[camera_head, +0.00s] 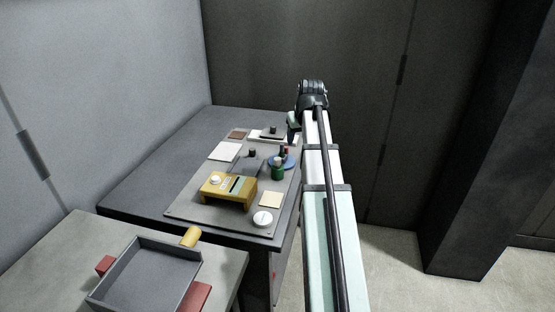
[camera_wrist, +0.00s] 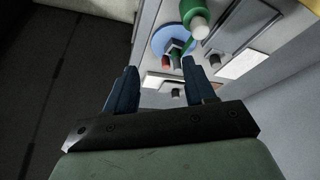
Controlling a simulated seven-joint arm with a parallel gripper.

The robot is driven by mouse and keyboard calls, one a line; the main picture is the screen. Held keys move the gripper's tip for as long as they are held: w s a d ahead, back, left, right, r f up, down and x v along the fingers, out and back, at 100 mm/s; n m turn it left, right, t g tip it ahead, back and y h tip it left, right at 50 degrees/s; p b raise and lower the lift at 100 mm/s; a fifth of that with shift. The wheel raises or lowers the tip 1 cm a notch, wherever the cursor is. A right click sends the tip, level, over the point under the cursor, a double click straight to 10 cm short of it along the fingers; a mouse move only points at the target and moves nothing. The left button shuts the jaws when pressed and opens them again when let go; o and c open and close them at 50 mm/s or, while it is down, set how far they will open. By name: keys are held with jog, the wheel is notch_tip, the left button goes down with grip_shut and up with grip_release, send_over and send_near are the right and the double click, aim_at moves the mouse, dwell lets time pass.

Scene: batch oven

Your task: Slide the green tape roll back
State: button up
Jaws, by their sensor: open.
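A dark green cylindrical piece (camera_head: 277,173) stands on the grey board, at the near edge of a blue disc (camera_head: 289,163); I cannot tell for sure that it is the tape roll. In the wrist view, a green round piece with a pale end (camera_wrist: 194,16) shows at the top, and smaller green and red pieces sit by the blue disc (camera_wrist: 160,42). My gripper (camera_wrist: 162,78) is open, its two dark blue fingers apart with nothing held between them. In the head view it is mostly hidden behind my arm, beyond the blue disc at the board's right edge.
A grey tray (camera_head: 120,255) lies on the nearer table. Dark walls stand behind; floor is open at right.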

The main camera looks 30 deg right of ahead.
aim_at(277, 159)
jog(key=a+r+n+y, duration=0.1)
jog(key=a+r+n, duration=0.2)
jog(key=a, duration=0.2)
jog(key=x, duration=1.4)
jog(key=shift+a, duration=0.4)
grip_shut()
jog(key=shift+s+a, duration=0.1)
